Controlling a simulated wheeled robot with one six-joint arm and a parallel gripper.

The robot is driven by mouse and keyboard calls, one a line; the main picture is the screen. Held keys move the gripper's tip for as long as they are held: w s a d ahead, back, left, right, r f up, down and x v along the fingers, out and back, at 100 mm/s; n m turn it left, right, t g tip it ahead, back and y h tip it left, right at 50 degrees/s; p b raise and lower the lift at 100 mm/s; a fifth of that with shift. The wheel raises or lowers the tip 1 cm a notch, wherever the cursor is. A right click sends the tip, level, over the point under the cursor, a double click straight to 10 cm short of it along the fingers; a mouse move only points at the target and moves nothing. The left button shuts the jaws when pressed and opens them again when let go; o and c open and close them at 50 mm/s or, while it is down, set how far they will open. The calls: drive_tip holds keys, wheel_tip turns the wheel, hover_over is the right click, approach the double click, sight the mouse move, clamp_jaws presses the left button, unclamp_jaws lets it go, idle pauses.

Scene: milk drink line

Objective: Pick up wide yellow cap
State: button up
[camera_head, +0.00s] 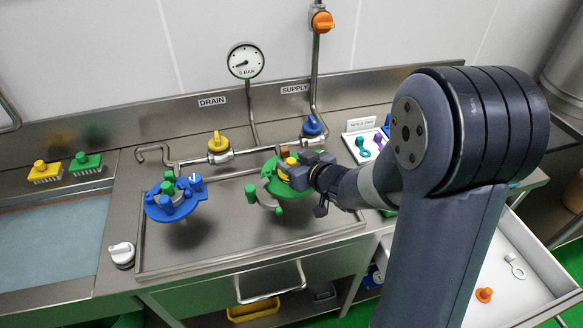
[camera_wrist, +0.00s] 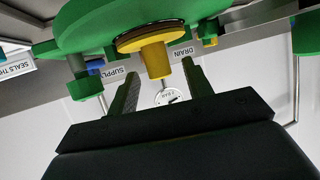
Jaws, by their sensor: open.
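A yellow cap (camera_wrist: 155,60) with a stub-like knob sits against a round green body (camera_wrist: 125,22) in the wrist view, with a dark ring around its base. I take it for the wide yellow cap. In the head view, yellow (camera_head: 287,173) shows on the green fitting (camera_head: 268,190), partly hidden by my gripper (camera_head: 297,170). In the wrist view, my gripper (camera_wrist: 160,75) is open, one finger on each side of the knob's end. Gaps show between the fingers and the knob, so it is not gripped.
A blue fitting (camera_head: 175,197) stands to the left over the steel drain tray (camera_head: 215,250). A pipe with a yellow valve (camera_head: 218,142) and a blue valve (camera_head: 312,125) runs behind. A green lug (camera_wrist: 87,85) hangs close to one finger.

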sight(292, 161)
drive_tip(key=shift+x, duration=1.65)
drive_tip(key=shift+c, duration=0.3)
clamp_jaws()
